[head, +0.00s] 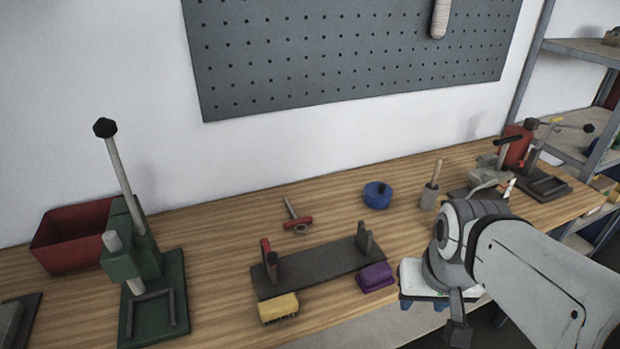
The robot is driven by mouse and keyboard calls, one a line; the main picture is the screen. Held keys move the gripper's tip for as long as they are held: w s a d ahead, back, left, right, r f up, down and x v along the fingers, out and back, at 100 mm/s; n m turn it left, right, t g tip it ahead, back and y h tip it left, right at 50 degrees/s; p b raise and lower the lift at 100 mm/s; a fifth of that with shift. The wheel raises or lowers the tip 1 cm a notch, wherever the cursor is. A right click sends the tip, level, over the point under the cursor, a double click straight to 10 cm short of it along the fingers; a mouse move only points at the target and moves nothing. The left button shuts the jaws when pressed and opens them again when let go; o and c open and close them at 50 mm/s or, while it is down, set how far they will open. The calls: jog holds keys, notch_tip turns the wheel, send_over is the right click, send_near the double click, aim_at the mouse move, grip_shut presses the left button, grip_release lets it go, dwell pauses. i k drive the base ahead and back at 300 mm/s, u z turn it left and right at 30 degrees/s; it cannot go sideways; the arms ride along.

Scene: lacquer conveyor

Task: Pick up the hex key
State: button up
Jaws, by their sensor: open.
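A small T-shaped tool (291,211) with a grey shaft and a red crossbar lies on the wooden bench, behind the dark rack. It looks like the hex key, but it is too small to be certain. A small tan ring shape sits against its crossbar. My gripper (458,331) is at the lower right, past the front edge of the bench, pointing down. It is partly hidden by my wrist, and its jaws are open with nothing seen in them. It is well apart from the tool, to the right and nearer.
A dark rack (320,272) with uprights, a yellow block (278,308) and a purple block (375,277) stand in front of the tool. A blue round container (377,195) is to its right. A green press (150,285) and red bin (72,236) are left. A pegboard hangs behind.

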aim_at(304, 221)
jog(key=z, duration=0.45)
jog(key=k, duration=1.4)
jog(key=u, duration=0.9)
jog(key=i, duration=1.5)
jog(key=u, duration=0.05)
